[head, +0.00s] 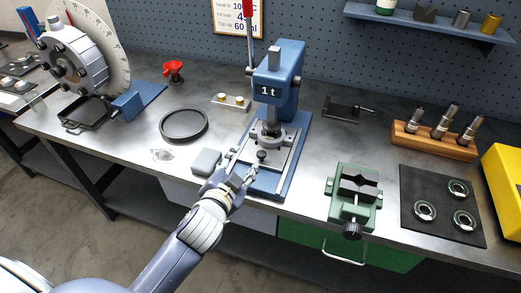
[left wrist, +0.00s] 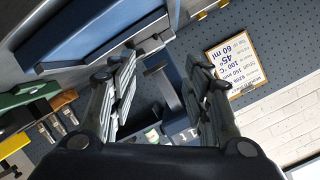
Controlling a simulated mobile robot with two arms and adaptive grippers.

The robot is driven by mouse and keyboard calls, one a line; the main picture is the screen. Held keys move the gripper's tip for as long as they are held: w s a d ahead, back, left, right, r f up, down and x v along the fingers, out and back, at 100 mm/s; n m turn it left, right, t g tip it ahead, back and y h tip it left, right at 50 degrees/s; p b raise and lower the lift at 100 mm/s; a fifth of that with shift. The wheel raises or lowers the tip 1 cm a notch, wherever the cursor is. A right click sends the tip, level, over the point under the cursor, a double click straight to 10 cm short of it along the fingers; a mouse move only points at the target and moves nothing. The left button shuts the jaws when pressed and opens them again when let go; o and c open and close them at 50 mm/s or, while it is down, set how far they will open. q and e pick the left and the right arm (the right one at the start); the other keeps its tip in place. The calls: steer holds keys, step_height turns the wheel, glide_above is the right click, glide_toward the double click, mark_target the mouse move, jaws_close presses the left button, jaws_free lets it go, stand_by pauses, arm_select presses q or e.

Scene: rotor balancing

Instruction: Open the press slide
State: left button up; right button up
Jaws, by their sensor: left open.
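The blue arbor press (head: 284,75), marked "1 t", stands on the bench in the middle of the head view. Its pale metal slide (head: 281,160) lies low at the front of the press base, with a small dark knob (head: 262,155) on it. My left gripper (head: 241,170) is at the front left of the slide, fingers apart and empty, close to the knob. Whether a finger touches the slide cannot be told. In the left wrist view the fingers (left wrist: 164,92) are spread, with blue press parts (left wrist: 95,45) beyond them. My right gripper does not show.
A grey block (head: 206,162) sits just left of my gripper, and a black ring tray (head: 184,125) lies farther left. A green vise (head: 354,192) stands to the right, near a dark mat (head: 425,184) with rings. The bench front edge runs below my gripper.

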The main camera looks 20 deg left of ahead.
arm_select(q)
steer(key=w+d+r+m+t+h, duration=0.3)
steer(key=d+r+m+h, duration=0.15)
steer(key=r, duration=0.35)
steer(key=w+d+r+m+t+h, duration=0.25)
steer(key=d+r+m, duration=0.2)
steer(key=r, duration=0.45)
steer(key=s+d+r+m+g+h, duration=0.2)
steer(key=d+m+g+h, duration=0.35)
steer(key=m, duration=0.45)
steer(key=s+d+r+m+g+h, duration=0.3)
steer(key=d+m+g+h, duration=0.3)
steer(key=m, duration=0.4)
steer(key=m+g+y, duration=0.5)
steer(key=m+y, duration=0.5)
steer(key=y, duration=0.5)
glide_toward(260, 153)
steer(key=p+x, duration=0.2)
steer(key=x, duration=0.5)
steer(key=shift+w+d+f, duration=0.2)
steer(key=shift+f, duration=0.4)
